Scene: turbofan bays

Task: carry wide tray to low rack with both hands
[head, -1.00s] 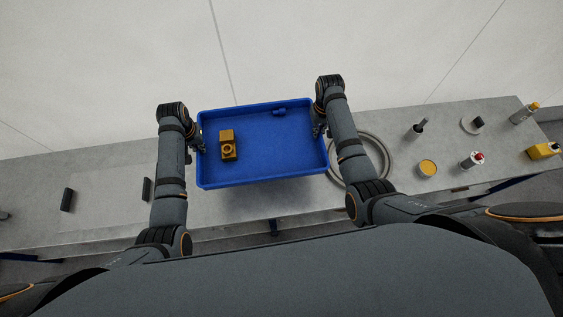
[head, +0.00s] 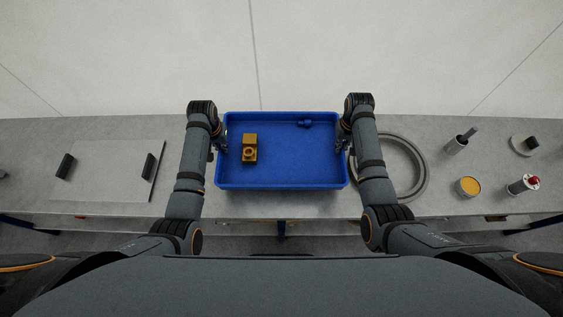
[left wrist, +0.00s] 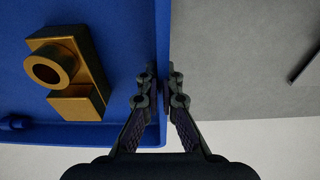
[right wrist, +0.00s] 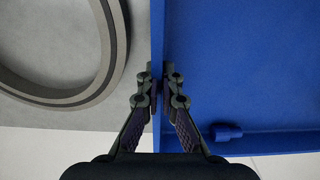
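The wide blue tray (head: 295,165) is level between my two arms in the head view, over the grey bench; its height above the bench is hard to tell. It holds a brass-coloured block with a round boss (head: 249,150) at its left and a small blue part (head: 305,123) near its far right edge. My left gripper (left wrist: 161,90) is shut on the tray's left wall, one finger on each side. My right gripper (right wrist: 160,88) is shut on the right wall in the same way. I cannot make out a low rack.
The grey bench (head: 90,131) runs across the view. A flat plate with two dark handles (head: 110,172) lies at left. A large grey ring (head: 422,172) lies right of the tray, partly under my right arm. Farther right stand a yellow-topped can (head: 468,187) and several small parts.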

